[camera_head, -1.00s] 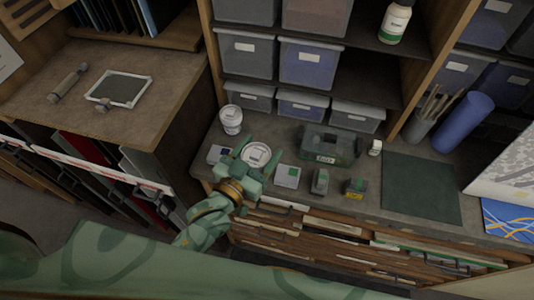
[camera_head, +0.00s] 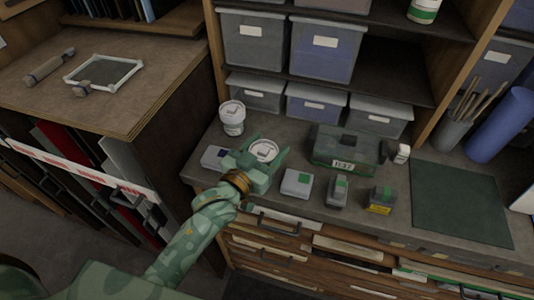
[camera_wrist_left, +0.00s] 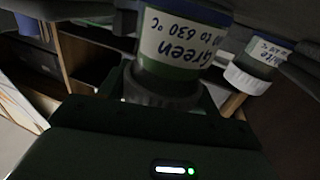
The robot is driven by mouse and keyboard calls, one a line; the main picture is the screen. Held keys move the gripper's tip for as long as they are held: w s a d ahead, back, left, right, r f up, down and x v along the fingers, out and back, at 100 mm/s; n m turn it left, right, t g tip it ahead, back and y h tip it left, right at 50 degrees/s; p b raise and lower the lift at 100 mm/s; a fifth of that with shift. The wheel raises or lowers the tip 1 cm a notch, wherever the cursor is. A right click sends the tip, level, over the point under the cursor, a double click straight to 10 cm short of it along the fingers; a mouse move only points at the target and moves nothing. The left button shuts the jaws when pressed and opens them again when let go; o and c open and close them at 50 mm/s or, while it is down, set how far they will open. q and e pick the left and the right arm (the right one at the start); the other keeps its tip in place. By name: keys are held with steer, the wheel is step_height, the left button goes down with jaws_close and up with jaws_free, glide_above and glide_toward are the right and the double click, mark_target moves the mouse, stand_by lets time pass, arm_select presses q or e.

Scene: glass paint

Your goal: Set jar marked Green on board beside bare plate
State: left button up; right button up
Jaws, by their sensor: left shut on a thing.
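The jar marked Green (camera_wrist_left: 180,45) is between my left gripper's fingers; its label, upside down in the wrist view, reads Green and 630 °C. In the head view its pale round lid (camera_head: 264,150) shows between the fingers of my left gripper (camera_head: 262,162), which is shut on it. Whether its base touches the bench is hidden. A framed dark plate (camera_head: 103,72) lies on the left bench. I cannot tell for sure which surface is the board. My right gripper is not in view.
A second jar (camera_head: 232,118) stands behind the held one; a White label (camera_wrist_left: 262,52) shows in the wrist view. A dark green mat (camera_head: 460,203) lies bare at right.

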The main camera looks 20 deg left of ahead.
arm_select(q)
steer(key=shift+r, duration=0.2)
steer(key=shift+f, duration=0.15)
steer(key=o, duration=1.8)
steer(key=shift+c, duration=0.2)
